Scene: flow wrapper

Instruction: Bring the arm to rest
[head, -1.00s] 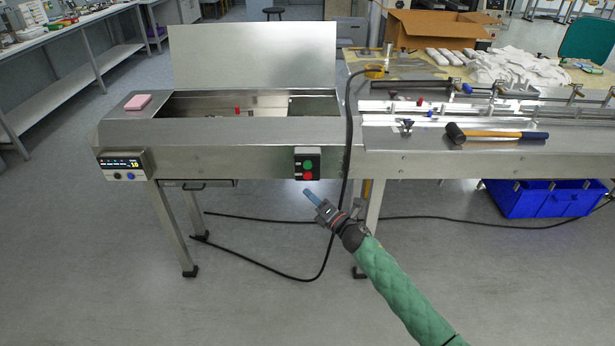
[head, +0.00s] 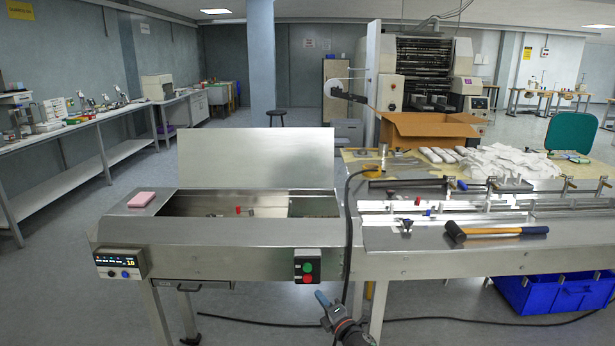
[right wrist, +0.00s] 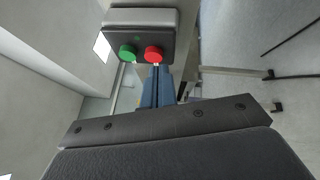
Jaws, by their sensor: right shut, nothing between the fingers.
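My right gripper (head: 322,300) is low in the head view, just below and to the right of the button box (head: 307,266) on the machine's front. Its blue fingers are shut with nothing between them. In the right wrist view the shut fingers (right wrist: 157,86) point toward the button box (right wrist: 139,32), which has a green button (right wrist: 127,52) and a red button (right wrist: 153,54). The fingertips overlap the red button's lower edge in that picture; I cannot tell whether they touch it. My left gripper is in neither view.
The steel flow wrapper (head: 220,234) has a raised lid (head: 256,158). A black cable (head: 349,235) hangs close to my right gripper. A hammer (head: 495,230) lies on the conveyor side. A blue crate (head: 555,292) stands below. The floor at left is clear.

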